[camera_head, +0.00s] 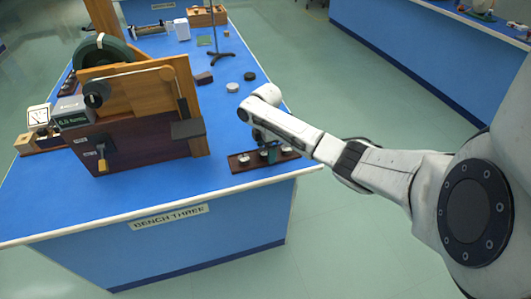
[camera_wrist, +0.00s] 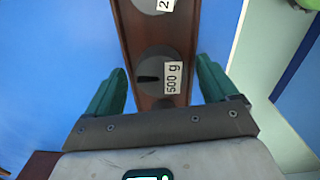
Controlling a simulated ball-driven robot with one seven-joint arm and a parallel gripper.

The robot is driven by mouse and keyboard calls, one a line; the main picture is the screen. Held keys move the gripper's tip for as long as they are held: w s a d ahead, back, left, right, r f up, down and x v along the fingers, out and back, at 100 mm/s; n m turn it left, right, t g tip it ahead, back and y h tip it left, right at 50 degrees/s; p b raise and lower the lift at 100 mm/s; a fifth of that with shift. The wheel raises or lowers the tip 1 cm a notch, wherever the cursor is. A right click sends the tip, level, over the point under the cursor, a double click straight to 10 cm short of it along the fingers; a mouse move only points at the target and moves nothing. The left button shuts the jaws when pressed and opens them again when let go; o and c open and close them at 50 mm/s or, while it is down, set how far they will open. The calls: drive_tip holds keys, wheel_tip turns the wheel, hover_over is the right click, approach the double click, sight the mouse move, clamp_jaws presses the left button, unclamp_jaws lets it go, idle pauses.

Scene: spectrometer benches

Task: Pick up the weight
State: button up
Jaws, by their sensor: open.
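In the wrist view, a round dark grey weight (camera_wrist: 155,60) with a black slot and a "500 g" label sits on a brown wooden strip (camera_wrist: 124,22). A second weight (camera_wrist: 150,4), with a label starting with "2", is cut off at the top edge. My gripper (camera_wrist: 162,68) is open, its green fingers on either side of the strip, with the 500 g weight between them and a gap on both sides. In the head view, the wooden strip (camera_head: 236,165) lies near the bench's front right edge, and my gripper (camera_head: 268,147) hangs over it, partly hiding the weights.
A large wooden apparatus (camera_head: 135,135) stands left of my arm on the blue bench (camera_head: 210,196). A white disc (camera_head: 232,87), a black disc (camera_head: 249,76) and a retort stand (camera_head: 221,56) are farther back. Open floor lies to the right.

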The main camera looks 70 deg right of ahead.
sight(266, 150)
drive_tip(key=c, duration=1.6)
drive_tip(key=shift+o, duration=0.2)
drive_tip(key=shift+r, duration=0.1)
drive_tip(key=shift+r, duration=0.45)
wheel_tip(266, 150, up, 2)
drive_tip(key=shift+r+b, duration=0.2)
drive_tip(key=shift+b, duration=0.15)
drive_tip(key=s+a+r+p, duration=0.6)
drive_tip(key=s+a+r, duration=0.3)
drive_tip(key=a, duration=0.1)
drive_tip(key=shift+s+a+r, duration=0.15)
drive_tip(key=shift+r, duration=0.2)
